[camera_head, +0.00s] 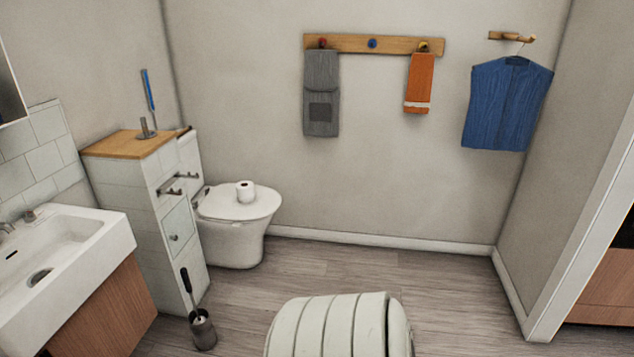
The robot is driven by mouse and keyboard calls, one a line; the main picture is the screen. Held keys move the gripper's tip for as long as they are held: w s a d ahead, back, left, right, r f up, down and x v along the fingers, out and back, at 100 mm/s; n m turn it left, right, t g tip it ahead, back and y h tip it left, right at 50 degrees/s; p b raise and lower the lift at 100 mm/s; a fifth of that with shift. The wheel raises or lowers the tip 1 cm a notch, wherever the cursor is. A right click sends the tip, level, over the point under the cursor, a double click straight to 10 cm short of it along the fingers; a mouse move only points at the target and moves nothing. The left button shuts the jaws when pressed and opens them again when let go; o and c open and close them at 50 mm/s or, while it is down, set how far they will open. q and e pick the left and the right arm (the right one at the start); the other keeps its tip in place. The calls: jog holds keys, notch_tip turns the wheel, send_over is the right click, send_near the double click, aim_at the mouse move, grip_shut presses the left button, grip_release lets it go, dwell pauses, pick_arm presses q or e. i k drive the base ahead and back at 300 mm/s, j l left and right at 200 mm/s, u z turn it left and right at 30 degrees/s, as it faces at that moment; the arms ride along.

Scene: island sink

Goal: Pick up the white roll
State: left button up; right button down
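A small white roll (245,191) stands upright on the closed lid of the white toilet (221,204), left of the picture's middle, with its dark core opening facing up. Nothing touches it apart from the lid. Neither of my grippers shows in the head view.
A tiled cabinet (150,216) with a wooden top stands left of the toilet. A toilet brush in its holder (202,329) is on the floor before it. A white sink (62,262) is at the left. A ribbed white rounded object (328,326) fills the bottom middle. Floor (440,290) to the right is clear.

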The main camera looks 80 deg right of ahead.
aim_at(244, 193)
jog(key=z, duration=2.1)
jog(key=i+l+u, duration=0.1)
jog(key=i, duration=0.4)
jog(key=i+l+u, duration=0.15)
jog(key=i, duration=0.35)
jog(key=i+l+u, duration=0.1)
jog(key=i+l, duration=0.2)
jog(key=i, duration=0.2)
